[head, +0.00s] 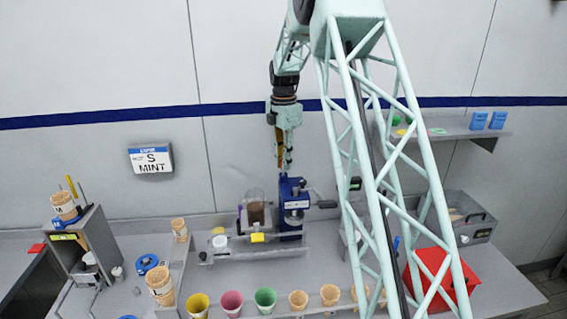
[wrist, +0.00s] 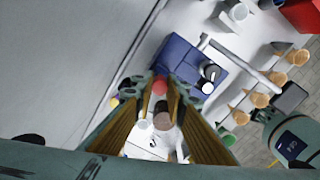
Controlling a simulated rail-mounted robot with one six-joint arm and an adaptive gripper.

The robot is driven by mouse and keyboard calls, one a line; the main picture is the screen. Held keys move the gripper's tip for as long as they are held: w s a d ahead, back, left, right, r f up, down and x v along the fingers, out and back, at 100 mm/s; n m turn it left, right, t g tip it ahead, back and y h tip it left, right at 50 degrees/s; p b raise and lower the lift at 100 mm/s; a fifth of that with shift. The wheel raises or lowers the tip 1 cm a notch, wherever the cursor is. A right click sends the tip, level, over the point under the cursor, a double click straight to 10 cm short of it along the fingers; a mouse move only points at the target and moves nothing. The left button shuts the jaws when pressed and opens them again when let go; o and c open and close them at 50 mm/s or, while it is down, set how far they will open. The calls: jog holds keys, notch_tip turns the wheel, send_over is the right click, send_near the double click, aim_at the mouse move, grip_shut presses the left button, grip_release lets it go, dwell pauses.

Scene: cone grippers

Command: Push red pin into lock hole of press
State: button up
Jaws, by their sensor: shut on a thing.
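The press (head: 294,208) is a dark blue block with a lever at its right, standing at the back of the bench. It also shows in the wrist view (wrist: 182,62). My gripper (head: 284,168) points down just above the press top. In the wrist view, my gripper's tips (wrist: 161,88) close on the red pin (wrist: 160,86), seen as a small red round shape. Its lower part is hidden, and I cannot make it out clearly in the head view. The lock hole is not visible, and I cannot tell whether the pin touches the press.
A clear canister with brown contents (head: 256,211) stands close left of the press. Several coloured cups (head: 265,299) line the front. A red box (head: 436,277) is at the right, a grey rack (head: 92,240) at the left. The wall (head: 240,150) is close behind.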

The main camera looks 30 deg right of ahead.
jog(key=shift+f, duration=0.6)
jog(key=o, duration=0.8)
notch_tip(320, 180, up, 12)
dwell(0.8)
dwell(1.0)
